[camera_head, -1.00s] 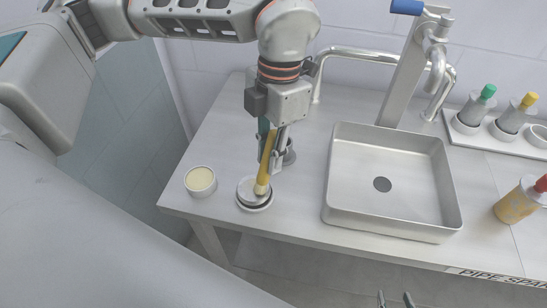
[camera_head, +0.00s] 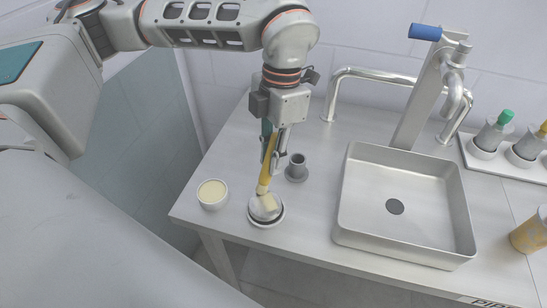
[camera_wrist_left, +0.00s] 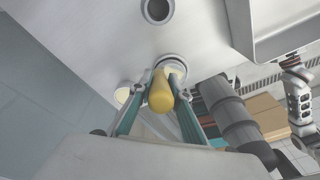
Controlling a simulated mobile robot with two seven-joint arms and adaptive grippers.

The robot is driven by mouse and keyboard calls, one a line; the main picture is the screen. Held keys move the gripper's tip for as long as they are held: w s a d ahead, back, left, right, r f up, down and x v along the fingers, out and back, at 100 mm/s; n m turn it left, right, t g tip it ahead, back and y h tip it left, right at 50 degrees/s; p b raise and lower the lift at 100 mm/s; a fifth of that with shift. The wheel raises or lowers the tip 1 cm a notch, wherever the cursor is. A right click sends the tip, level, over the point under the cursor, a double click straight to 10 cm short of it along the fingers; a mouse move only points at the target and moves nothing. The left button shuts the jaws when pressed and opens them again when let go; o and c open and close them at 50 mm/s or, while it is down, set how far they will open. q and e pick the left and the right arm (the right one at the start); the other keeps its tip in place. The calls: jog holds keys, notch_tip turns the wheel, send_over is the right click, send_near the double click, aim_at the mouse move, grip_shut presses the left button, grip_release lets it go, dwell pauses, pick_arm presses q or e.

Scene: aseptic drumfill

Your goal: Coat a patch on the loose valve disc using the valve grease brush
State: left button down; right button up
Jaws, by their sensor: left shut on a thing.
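The left gripper (camera_head: 275,156) points down, shut on the valve grease brush (camera_head: 265,178) with its yellow handle. In the left wrist view the brush handle (camera_wrist_left: 161,96) sits between the fingers (camera_wrist_left: 162,88). The brush's lower end is at the loose valve disc (camera_head: 258,212), a round pale metal disc in a dark-edged ring near the table's front edge. A cream patch (camera_head: 271,203) shows on the disc beside the brush end; I cannot tell bristles from grease there. An arm, likely my right, shows in the left wrist view, its fingers unclear.
A tub of pale yellow grease (camera_head: 212,194) stands left of the disc. A grey flanged cup (camera_head: 297,167) stands behind it to the right. The sink (camera_head: 402,207) and faucet (camera_head: 428,90) are further right, with a bottle tray (camera_head: 510,165) beyond.

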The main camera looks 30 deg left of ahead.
aim_at(268, 151)
pick_arm(q)
jog(key=shift+r+p, duration=2)
jog(key=shift+r, duration=0.95)
jog(key=shift+r+p, duration=0.95)
jog(key=shift+r, duration=0.6)
jog(key=shift+s+a+f+b, duration=0.2)
jog(key=shift+s+f+b, duration=0.1)
jog(key=shift+f+b, duration=0.25)
jog(key=shift+s+a+f+b, duration=0.3)
jog(key=shift+s+f+b, duration=0.05)
jog(key=shift+f, duration=0.1)
